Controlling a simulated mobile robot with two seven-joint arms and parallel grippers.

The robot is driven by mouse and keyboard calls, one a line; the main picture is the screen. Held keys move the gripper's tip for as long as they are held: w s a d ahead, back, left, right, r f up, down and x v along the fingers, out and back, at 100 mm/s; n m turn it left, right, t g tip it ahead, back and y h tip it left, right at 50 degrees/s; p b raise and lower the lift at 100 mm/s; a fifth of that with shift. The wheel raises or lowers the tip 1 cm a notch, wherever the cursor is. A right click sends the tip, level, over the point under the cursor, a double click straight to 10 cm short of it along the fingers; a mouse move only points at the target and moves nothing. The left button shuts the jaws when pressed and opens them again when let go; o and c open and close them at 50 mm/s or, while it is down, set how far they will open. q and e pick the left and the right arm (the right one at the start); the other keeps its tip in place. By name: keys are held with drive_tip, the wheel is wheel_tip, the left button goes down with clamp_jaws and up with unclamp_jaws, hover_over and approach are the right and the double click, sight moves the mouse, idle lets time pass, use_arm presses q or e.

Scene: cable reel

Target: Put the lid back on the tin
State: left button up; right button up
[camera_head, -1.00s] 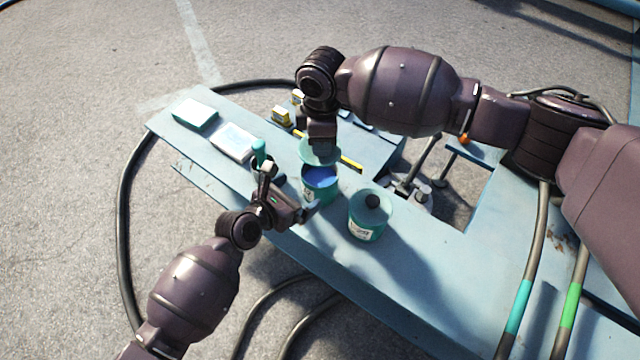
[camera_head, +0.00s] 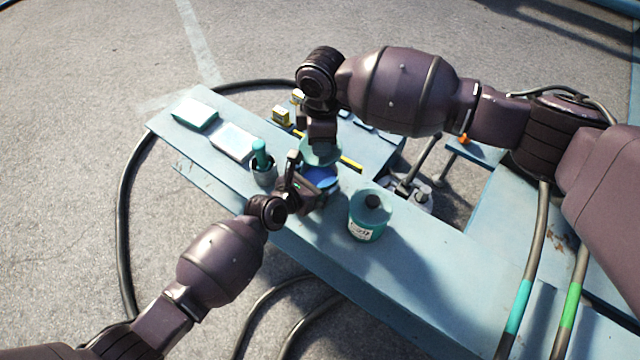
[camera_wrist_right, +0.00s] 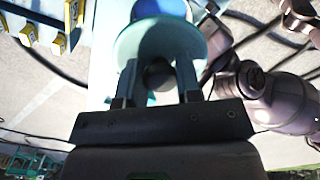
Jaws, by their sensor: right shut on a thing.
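The open tin (camera_head: 322,178) with a blue inside stands on the bench, largely hidden behind my left gripper. My right gripper (camera_head: 321,138) is shut on the lid's dark knob and holds the pale teal lid (camera_head: 321,155) just above the tin, apart from the bench. In the right wrist view the two fingers (camera_wrist_right: 158,82) pinch the knob on the lid (camera_wrist_right: 160,42), with blue showing beyond it. My left gripper (camera_head: 306,186) is at the tin's near left side; whether its fingers touch or clasp the tin is hidden.
A second tin (camera_head: 364,232) with a black-knobbed lid stands close at the right.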

use_arm(q)
drive_tip(key=c, duration=0.9)
drive_tip(key=shift+o, duration=0.2)
use_arm(e)
approach(321, 181)
drive_tip(key=shift+w+f, duration=0.3)
drive_tip(key=shift+f, duration=0.8)
drive_tip(key=shift+d+f, duration=0.1)
drive_tip(key=shift+f, duration=0.05)
drive_tip(key=shift+c, duration=0.2)
use_arm(q)
drive_tip(key=shift+d+r, duration=0.1)
drive_tip(key=shift+r, duration=0.05)
use_arm(e)
drive_tip(key=shift+s+f, duration=0.35)
drive_tip(key=shift+f, duration=0.55)
drive_tip(key=o, duration=1)
drive_tip(key=shift+o, duration=0.2)
drive_tip(key=shift+r, duration=0.1)
use_arm(q)
drive_tip(key=shift+w, duration=0.1)
use_arm(e)
drive_tip(key=shift+r, duration=0.1)
